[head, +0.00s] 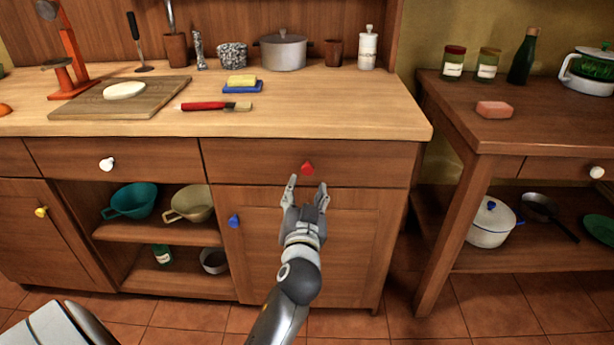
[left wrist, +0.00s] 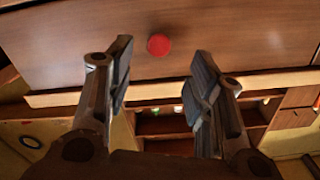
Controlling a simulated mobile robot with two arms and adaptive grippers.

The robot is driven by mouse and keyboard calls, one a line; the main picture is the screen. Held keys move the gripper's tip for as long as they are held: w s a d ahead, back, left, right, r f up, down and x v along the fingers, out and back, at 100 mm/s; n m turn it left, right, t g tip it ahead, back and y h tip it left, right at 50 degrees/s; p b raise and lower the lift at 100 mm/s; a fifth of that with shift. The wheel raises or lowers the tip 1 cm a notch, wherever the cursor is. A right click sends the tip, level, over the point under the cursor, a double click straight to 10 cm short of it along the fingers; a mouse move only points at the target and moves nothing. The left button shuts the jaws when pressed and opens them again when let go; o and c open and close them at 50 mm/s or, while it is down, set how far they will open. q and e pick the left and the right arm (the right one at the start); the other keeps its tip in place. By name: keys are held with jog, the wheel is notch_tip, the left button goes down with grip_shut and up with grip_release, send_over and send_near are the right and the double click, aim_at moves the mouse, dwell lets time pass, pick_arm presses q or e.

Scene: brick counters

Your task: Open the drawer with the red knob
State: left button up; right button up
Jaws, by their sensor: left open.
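The red knob (head: 307,168) sits on the front of a shut wooden drawer (head: 250,160) under the countertop. My left gripper (head: 307,185) is open and empty in front of this drawer, fingers pointing at it, just below the knob in the head view. In the left wrist view the red knob (left wrist: 158,45) shows in the gap between the two fingertips (left wrist: 161,55), nearer the left finger. The fingers are not closed on it; how far they are from the drawer front is hard to tell. My right gripper is not in view.
A drawer with a white knob (head: 107,163) is to the left. A cabinet door with a blue knob (head: 234,221) is below. The countertop (head: 330,105) above holds a cutting board (head: 75,108), a red-handled brush (head: 205,106) and a pot (head: 283,50). A side table (head: 540,130) stands right.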

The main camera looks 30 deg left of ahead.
aim_at(307, 173)
pick_arm(q)
jog(key=x, duration=0.8)
jog(key=shift+d, duration=0.1)
jog(key=shift+c, duration=0.3)
grip_shut()
